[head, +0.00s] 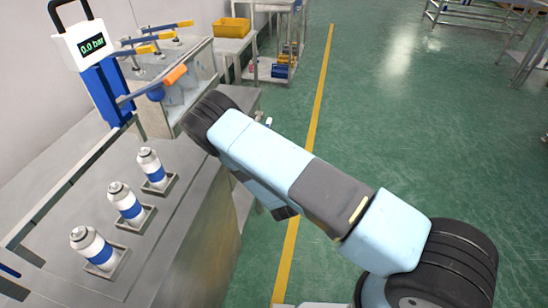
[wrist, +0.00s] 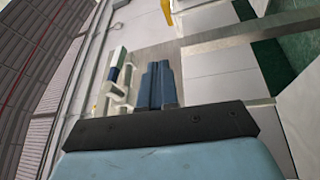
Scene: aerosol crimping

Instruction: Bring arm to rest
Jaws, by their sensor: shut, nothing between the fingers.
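My arm crosses the middle of the head view, from the lower right up to its black joint beside the bench. My gripper (wrist: 160,86) shows in the wrist view as two blue-grey fingers side by side beyond a dark plate. They are shut with nothing between them. In the head view the gripper is mostly hidden behind my arm. Three white and blue aerosol cans, a near one (head: 92,247), a middle one (head: 126,203) and a far one (head: 151,168), stand upright in square holders on the bench, apart from my arm.
The grey metal bench (head: 190,215) fills the left, with a pressure display (head: 92,45) reading 0.0 bar. A yellow bin (head: 233,27) stands farther back. Green floor (head: 400,130) to the right is open.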

